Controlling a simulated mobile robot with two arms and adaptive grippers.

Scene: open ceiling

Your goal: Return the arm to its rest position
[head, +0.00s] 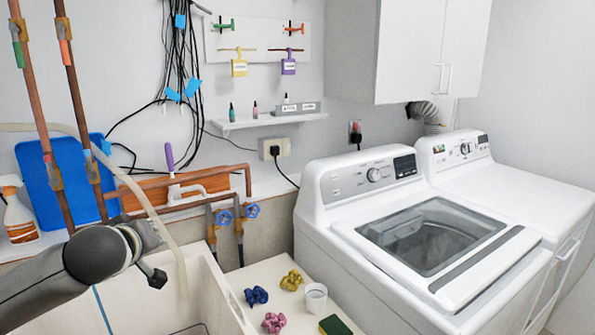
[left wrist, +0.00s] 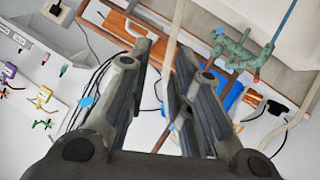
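My left arm (head: 60,275) comes in from the left in the head view, over the near left side of the white sink. My left gripper (head: 156,258) is at its end, above the sink, with its fingers spread apart. In the left wrist view, the two grey fingers of the gripper (left wrist: 162,52) stand apart with nothing held between them. Part of the sink (head: 205,290) is hidden behind the arm. My right gripper is in neither view.
Copper pipes (head: 80,115) and a pale hose (head: 135,190) run close to my left gripper. A spray bottle (head: 19,217) stands behind the arm. Crumpled cloths (head: 257,296) and a white cup (head: 316,297) sit on the counter; a washer (head: 340,225) stands right.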

